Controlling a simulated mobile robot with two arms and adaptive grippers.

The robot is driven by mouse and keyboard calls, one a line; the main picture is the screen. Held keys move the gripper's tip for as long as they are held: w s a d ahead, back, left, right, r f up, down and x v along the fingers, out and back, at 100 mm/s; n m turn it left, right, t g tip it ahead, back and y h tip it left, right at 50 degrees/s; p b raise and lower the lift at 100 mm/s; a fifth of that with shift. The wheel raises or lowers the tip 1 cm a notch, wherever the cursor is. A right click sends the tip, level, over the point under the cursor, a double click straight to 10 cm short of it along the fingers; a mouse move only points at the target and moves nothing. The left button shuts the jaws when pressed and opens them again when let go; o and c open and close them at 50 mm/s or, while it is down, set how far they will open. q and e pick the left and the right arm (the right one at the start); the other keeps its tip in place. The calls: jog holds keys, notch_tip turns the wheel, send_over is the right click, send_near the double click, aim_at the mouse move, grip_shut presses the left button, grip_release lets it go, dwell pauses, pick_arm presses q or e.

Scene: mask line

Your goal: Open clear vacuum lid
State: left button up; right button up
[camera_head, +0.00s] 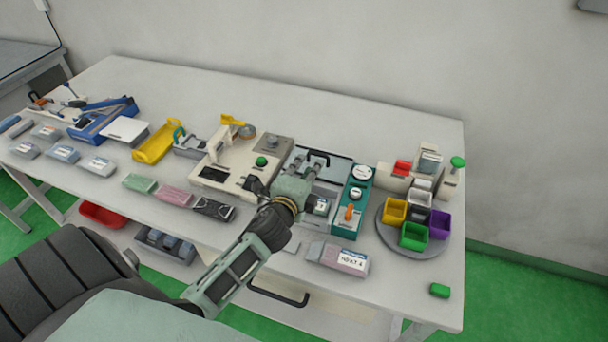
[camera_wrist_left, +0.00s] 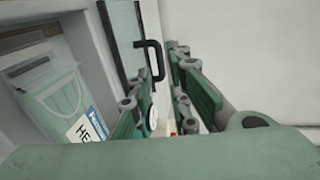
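The vacuum machine has a clear lid (camera_head: 338,166) with a black bar handle (camera_head: 319,155). The lid lies towards the back of the machine, beside the teal control panel. My left gripper (camera_head: 306,168) reaches over the machine, its fingers close to the handle. In the left wrist view the gripper (camera_wrist_left: 164,78) has its fingers apart, nothing held. The black handle (camera_wrist_left: 153,58) shows just beyond the fingers, with the clear lid (camera_wrist_left: 125,40) at its left. Whether the fingers touch the handle is unclear. A labelled mask pack (camera_wrist_left: 62,100) is at the left. My right gripper is out of view.
The teal panel (camera_head: 353,192) with gauge and orange knob stands right of the lid. A round grey tray (camera_head: 430,247) holds several coloured bins. A cream machine with a green button (camera_head: 261,161) is at the left. A labelled pack (camera_head: 345,259) lies at the front.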

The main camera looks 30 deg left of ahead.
pick_arm(q)
jog(key=shift+v, duration=1.7)
